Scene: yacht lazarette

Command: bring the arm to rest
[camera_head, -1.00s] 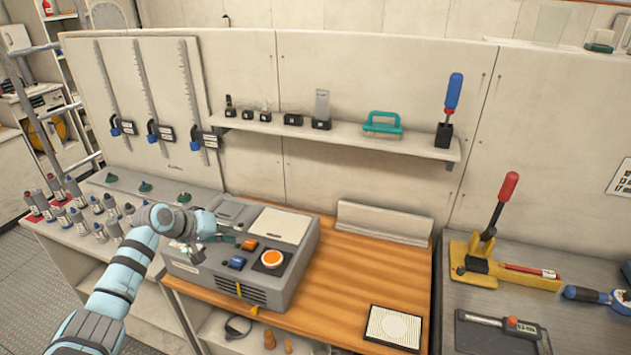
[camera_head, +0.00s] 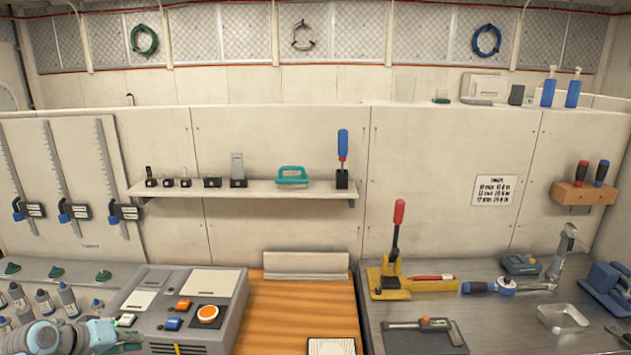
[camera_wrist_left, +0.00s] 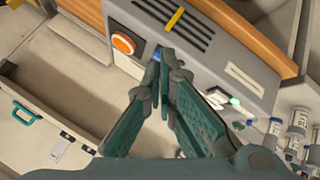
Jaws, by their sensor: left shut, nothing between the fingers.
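My left arm (camera_head: 45,338) shows only at the bottom left corner of the head view, with its light blue and grey wrist low in front of the grey machine. My left gripper (camera_head: 132,345) points right there, partly cut off by the lower edge. In the left wrist view the two teal fingers of the left gripper (camera_wrist_left: 164,72) meet at their tips, shut with nothing between them. The grey machine (camera_wrist_left: 200,70) lies beyond the tips; I cannot tell the exact gap. My right gripper is not in view.
The machine (camera_head: 238,308) has an orange button (camera_head: 207,314). Bottles (camera_head: 68,298) stand left of it. The wooden bench top (camera_head: 285,325) is mostly clear. A shelf (camera_head: 260,195) holds small tools. A metal worktop (camera_head: 480,320) at the right carries a yellow tool (camera_head: 390,285) and other tools.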

